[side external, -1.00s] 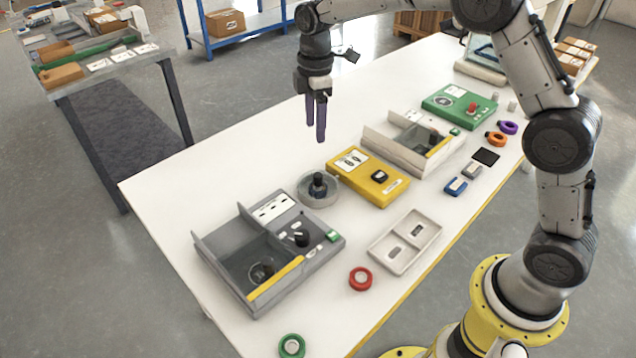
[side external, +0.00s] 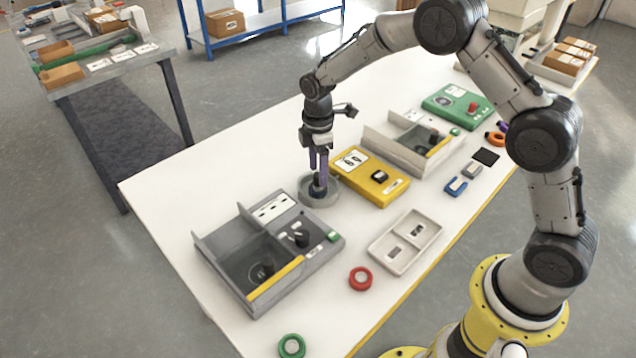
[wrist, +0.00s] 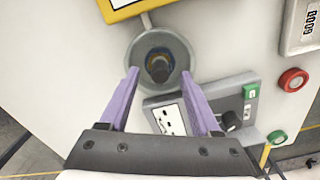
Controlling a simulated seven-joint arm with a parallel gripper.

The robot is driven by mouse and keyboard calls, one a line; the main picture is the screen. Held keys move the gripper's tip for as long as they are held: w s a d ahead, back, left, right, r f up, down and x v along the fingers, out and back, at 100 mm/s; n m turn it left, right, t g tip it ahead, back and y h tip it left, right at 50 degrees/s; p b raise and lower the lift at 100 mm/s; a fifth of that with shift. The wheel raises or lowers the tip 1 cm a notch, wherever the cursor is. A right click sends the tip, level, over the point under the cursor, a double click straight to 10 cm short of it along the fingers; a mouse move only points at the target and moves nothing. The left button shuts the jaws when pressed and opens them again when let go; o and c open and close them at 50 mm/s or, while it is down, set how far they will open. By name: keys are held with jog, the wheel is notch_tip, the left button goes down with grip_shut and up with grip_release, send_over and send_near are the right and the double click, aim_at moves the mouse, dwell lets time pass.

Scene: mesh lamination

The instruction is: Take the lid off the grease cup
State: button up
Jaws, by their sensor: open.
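The grease cup (side external: 331,199) is a round grey cup on the white table, between the grey machine and the yellow box. Its lid has a dark knob (wrist: 159,69) standing up at the centre, seen in the wrist view. My gripper (side external: 318,188) points down over the cup, its purple fingers at the knob's height or just above. In the wrist view the fingers (wrist: 162,86) are spread apart, with the knob beyond and between their tips. I cannot tell whether they touch it. The fingers partly hide the knob in the side view.
The grey machine (side external: 322,248) stands at the front left of the cup and the yellow box (side external: 385,190) close at its right. A pale two-pocket tray (side external: 433,229), a red ring (side external: 360,279) and a green ring (side external: 292,346) lie nearer the front. The table's left back is clear.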

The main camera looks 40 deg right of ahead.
jog(key=shift+f, duration=0.75)
grip_shut()
jog(key=shift+r, duration=0.1)
